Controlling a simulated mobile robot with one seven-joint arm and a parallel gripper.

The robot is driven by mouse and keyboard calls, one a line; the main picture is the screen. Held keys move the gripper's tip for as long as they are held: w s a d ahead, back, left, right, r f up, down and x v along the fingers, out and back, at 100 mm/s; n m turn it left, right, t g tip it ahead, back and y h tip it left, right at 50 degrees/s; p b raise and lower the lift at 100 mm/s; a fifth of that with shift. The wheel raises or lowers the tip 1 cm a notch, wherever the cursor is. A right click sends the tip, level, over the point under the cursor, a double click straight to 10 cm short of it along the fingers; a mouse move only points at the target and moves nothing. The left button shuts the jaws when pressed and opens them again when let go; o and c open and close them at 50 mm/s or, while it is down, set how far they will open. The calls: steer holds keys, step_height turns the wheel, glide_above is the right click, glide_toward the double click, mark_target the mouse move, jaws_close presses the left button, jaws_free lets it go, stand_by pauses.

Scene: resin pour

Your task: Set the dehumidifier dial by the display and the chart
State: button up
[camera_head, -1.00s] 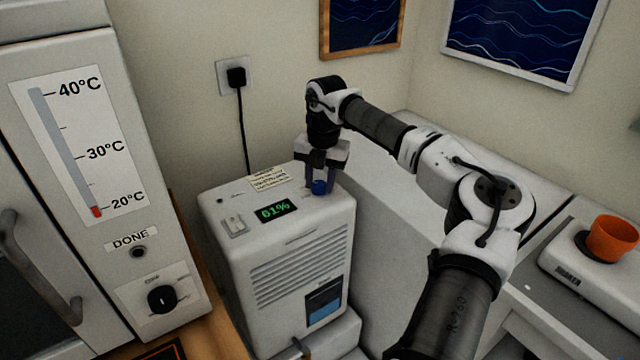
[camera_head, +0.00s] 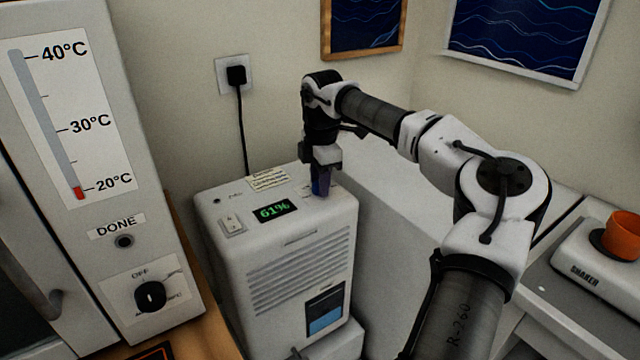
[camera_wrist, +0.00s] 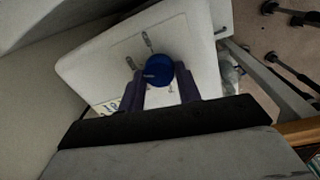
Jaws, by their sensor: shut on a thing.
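The dehumidifier (camera_head: 300,255) is a white box with a slatted front, in the middle of the head view. Its display (camera_head: 275,211) reads 61% in green. A paper chart (camera_head: 268,179) with small print lies on its top near the back edge; I cannot read it. My gripper (camera_head: 320,186) points down over the top's right side and is shut on the blue dial (camera_wrist: 159,70), which shows between the fingers (camera_wrist: 166,90) in the wrist view. In the head view the fingers mostly hide the dial, and its setting cannot be read.
An oven-like cabinet (camera_head: 150,235) with a temperature scale and a black knob (camera_head: 150,296) stands at left. A shaker (camera_head: 585,262) with an orange cup (camera_head: 622,236) is at right. A plug (camera_head: 236,76) and cord run down the wall behind the dehumidifier.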

steer(key=shift+m, duration=0.7)
steer(key=shift+b, duration=0.3)
steer(key=shift+r, duration=0.1)
steer(key=o, duration=1)
steer(key=shift+c, duration=0.2)
step_height(320, 180, up, 14)
steer(key=shift+s, duration=0.4)
steer(key=shift+s+d+f, duration=0.1)
steer(key=shift+d+f, duration=0.05)
steer(key=shift+f, duration=0.1)
